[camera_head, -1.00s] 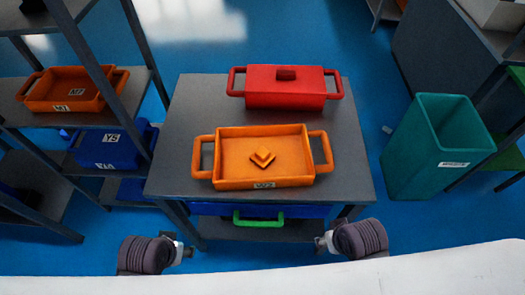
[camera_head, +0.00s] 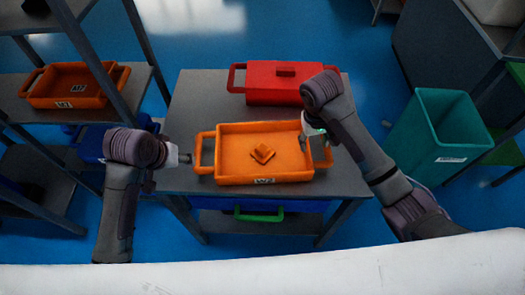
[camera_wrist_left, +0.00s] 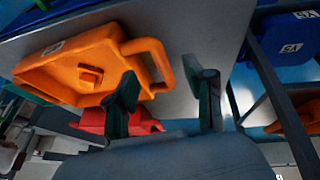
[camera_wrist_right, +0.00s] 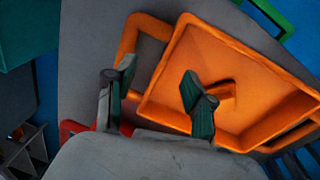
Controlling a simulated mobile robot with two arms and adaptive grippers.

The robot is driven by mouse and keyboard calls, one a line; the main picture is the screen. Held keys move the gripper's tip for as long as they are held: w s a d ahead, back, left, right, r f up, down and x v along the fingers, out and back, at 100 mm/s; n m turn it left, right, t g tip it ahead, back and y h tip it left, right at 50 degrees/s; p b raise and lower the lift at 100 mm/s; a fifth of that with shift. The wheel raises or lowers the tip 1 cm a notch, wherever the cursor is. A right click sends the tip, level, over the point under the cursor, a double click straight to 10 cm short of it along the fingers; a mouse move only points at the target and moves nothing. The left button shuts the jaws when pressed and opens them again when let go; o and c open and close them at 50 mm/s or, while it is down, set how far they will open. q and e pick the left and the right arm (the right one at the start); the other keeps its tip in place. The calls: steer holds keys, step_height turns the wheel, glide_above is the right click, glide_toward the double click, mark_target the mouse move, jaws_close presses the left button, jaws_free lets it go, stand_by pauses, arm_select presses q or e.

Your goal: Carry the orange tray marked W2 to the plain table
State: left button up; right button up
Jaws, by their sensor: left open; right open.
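The orange tray marked W2 (camera_head: 232,179) rests flat on a grey table (camera_head: 190,105), with a small orange block (camera_head: 262,153) inside it. It also shows in the left wrist view (camera_wrist_left: 70,90) and the right wrist view (camera_wrist_right: 240,50). My left gripper (camera_head: 187,158) is open just beside the tray's left handle; its fingers show apart and empty in the left wrist view (camera_wrist_left: 168,92). My right gripper (camera_head: 314,133) is open over the tray's right end, near that handle, partly hiding it. Its fingers are also apart in the right wrist view (camera_wrist_right: 160,88). I cannot tell which surface is the plain table.
A red lidded box (camera_head: 270,93) stands behind the tray. A teal bin (camera_head: 425,155) is on the floor at right. A rack at left holds another orange tray (camera_head: 60,92) and a blue bin (camera_head: 92,150).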

mark_target(197, 151)
arm_select(q)
steer(key=w, duration=0.1)
steer(key=w+r, duration=0.2)
steer(key=shift+w+r, duration=0.25)
steer(key=shift+w, duration=0.15)
arm_select(e)
steer(key=w+d+r+m+h, duration=0.1)
steer(key=w+d+r, duration=0.2)
steer(key=w+r, duration=0.1)
steer(key=shift+w+r+g, duration=0.25)
steer(key=shift+r+g, duration=0.05)
steer(key=shift+r, duration=0.1)
arm_select(q)
steer(key=x, duration=1.4)
steer(key=shift+w+d+r, duration=0.15)
steer(key=shift+w+d, duration=0.05)
arm_select(e)
steer(key=d+f, duration=0.1)
steer(key=f, duration=0.3)
steer(key=d+f, duration=0.1)
steer(key=f, duration=0.4)
steer(key=d+f, duration=0.1)
steer(key=f, duration=0.3)
steer(key=shift+f, duration=0.35)
arm_select(q)
jaws_close()
arm_select(e)
jaws_close()
